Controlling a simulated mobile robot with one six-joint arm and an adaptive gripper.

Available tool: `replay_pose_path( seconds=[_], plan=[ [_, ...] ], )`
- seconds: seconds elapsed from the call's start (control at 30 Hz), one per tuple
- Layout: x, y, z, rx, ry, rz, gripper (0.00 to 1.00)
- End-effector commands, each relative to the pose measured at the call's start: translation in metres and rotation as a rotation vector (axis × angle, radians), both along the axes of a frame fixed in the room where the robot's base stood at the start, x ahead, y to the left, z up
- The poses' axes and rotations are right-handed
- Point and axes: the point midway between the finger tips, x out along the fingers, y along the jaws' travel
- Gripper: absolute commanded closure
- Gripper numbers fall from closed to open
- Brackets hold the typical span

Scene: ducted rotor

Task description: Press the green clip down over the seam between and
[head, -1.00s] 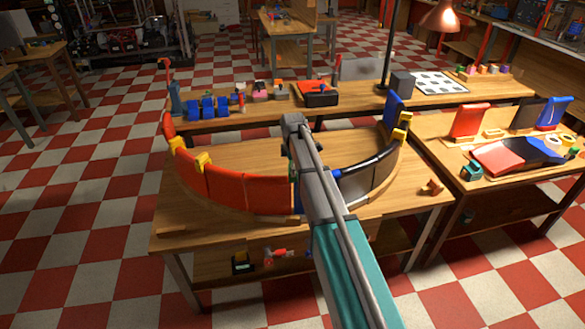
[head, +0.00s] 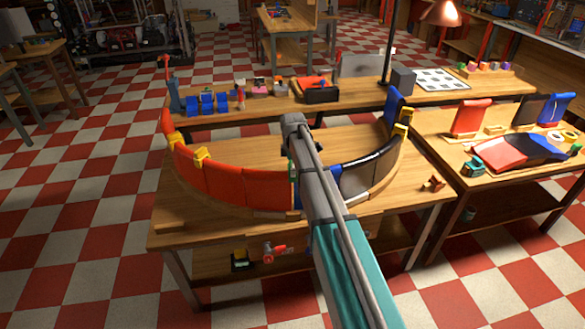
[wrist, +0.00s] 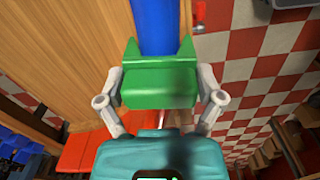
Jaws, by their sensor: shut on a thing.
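In the wrist view, my gripper (wrist: 161,92) is shut on the green clip (wrist: 160,60), one finger on each side. A blue panel (wrist: 157,22) reaches from the top of the picture into the clip's notch; I cannot tell whether the clip touches it or how deep it sits. In the head view, my arm covers most of the gripper and clip. The curved ring wall stands on the front bench, with red-orange panels (head: 225,184) on the left and a black and grey panel (head: 368,172) on the right. The seam at the clip is hidden.
Yellow clips (head: 201,158) sit on the wall's top edge. A wooden bench (head: 250,147) lies bare inside the ring. Blue blocks (head: 207,103) stand on the back bench. The right table (head: 480,182) holds loose panels. A lamp pole rises behind the ring.

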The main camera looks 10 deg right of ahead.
Motion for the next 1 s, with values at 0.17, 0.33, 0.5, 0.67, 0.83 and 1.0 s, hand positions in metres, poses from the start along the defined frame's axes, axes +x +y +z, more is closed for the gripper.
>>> replay_pose_path(
  seconds=[0.17, 0.33, 0.5, 0.67, 0.83, 1.0],
  plan=[
    [0.0, -0.0001, -0.0006, 0.0, 0.0, 0.0, 0.58],
    [0.0, -0.0001, -0.0021, 0.0, 0.0, 0.0, 0.58],
    [-0.0003, -0.0002, -0.0036, 0.0, 0.001, 0.0, 0.58],
    [-0.0003, -0.0002, -0.0031, 0.0, 0.001, 0.0, 0.0],
    [-0.0002, -0.0002, -0.0031, 0.0, 0.0, 0.0, 0.0],
    [-0.0001, -0.0001, -0.003, 0.0, 0.0, 0.0, 0.0]
  ],
)
